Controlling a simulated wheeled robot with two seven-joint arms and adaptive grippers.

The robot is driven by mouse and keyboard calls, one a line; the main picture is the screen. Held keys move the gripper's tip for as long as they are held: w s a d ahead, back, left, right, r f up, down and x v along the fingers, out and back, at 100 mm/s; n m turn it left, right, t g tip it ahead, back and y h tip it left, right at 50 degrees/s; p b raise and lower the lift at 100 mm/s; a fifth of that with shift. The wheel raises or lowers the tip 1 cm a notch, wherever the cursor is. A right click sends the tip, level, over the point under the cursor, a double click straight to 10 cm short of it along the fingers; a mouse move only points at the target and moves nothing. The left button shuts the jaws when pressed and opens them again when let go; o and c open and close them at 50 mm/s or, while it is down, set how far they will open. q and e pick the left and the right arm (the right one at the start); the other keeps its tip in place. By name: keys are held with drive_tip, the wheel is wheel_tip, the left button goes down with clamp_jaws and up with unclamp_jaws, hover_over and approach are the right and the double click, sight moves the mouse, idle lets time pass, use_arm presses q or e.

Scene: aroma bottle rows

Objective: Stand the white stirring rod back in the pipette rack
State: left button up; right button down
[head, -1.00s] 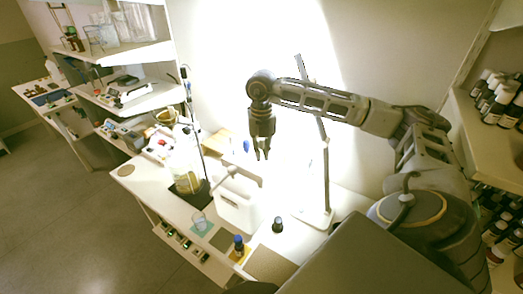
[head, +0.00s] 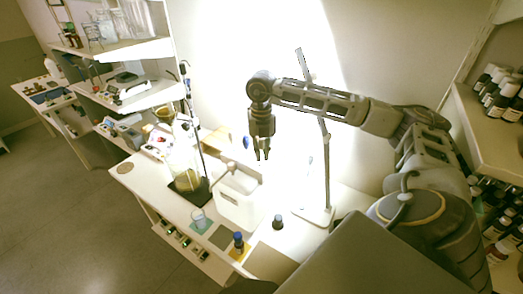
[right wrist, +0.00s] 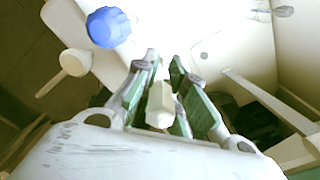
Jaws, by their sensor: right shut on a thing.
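My right gripper (head: 262,157) hangs pointing down above the white open box (head: 238,212) on the bench. In the right wrist view its fingers (right wrist: 166,100) are shut on a short pale end of the white stirring rod (right wrist: 159,106). The rest of the rod is hidden or lost in the glare. A blue rounded piece (head: 246,142) is just left of the gripper, and it also shows in the right wrist view (right wrist: 108,27). I cannot make out the pipette rack for certain in the bright light. My left gripper is not in view.
A lamp-like stand (head: 326,170) rises right of the gripper. A thin dark upright rod (head: 195,130) and a glass vessel (head: 187,178) stand to the left. A blue-capped bottle (head: 239,243), a dark-capped bottle (head: 278,222) and a beaker (head: 198,215) stand near the front edge.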

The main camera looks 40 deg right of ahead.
drive_tip(key=shift+f, duration=0.15)
drive_tip(key=c, duration=1.4)
unclamp_jaws()
drive_tip(key=shift+r+p, duration=1.55)
drive_tip(key=shift+r, duration=1)
drive_tip(key=shift+r+p, duration=1.65)
drive_tip(key=shift+r, duration=0.85)
drive_tip(key=shift+a, duration=0.1)
